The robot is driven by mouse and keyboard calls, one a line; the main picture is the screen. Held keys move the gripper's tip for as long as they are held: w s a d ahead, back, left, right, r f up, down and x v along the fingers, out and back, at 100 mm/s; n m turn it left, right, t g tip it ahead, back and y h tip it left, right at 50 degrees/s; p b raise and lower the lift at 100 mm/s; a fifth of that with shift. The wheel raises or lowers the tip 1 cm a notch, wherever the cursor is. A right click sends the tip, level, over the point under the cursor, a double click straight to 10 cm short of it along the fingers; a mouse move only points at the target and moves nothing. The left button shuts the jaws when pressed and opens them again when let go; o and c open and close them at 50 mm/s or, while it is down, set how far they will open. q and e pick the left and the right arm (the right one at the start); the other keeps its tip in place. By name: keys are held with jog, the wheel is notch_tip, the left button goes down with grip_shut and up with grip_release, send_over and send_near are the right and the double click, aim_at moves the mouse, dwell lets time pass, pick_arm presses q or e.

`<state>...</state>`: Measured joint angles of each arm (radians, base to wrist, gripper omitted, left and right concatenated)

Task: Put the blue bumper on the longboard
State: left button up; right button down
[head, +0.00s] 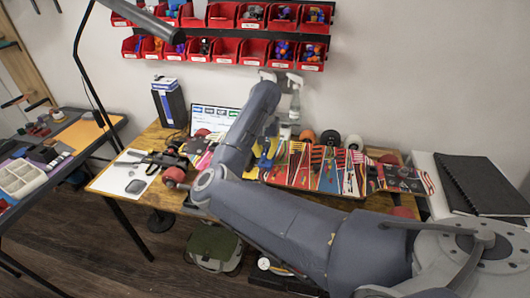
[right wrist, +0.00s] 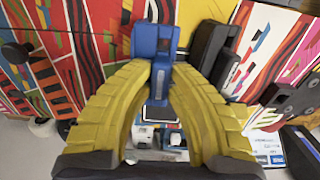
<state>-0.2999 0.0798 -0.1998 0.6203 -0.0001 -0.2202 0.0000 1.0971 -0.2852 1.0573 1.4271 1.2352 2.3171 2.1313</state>
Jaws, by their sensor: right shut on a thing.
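The longboard (head: 325,168) lies across the table with its patterned red, yellow and black face up; its patterned surface (right wrist: 105,25) also fills the upper part of the right wrist view. My right gripper (right wrist: 161,68) has curved yellow fingers, shut on the blue bumper (right wrist: 156,40), a small blue block. In the head view the right gripper (head: 266,157) is over the board's left part, partly hidden by my arm. I cannot tell whether the bumper touches the board. My left gripper is not in view.
A black part (right wrist: 210,42) sits just right of the bumper in the right wrist view. A laptop (head: 214,119), a spray bottle (head: 294,104) and a blue-black box (head: 169,102) stand behind. A mouse (head: 136,186) lies on a white sheet at left. Red bins (head: 222,14) hang above.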

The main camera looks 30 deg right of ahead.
jog(key=shift+f, duration=0.6)
dwell(0.9)
jog(key=c, duration=1.3)
grip_release()
jog(key=shift+c, duration=0.8)
jog(key=shift+r, duration=3.75)
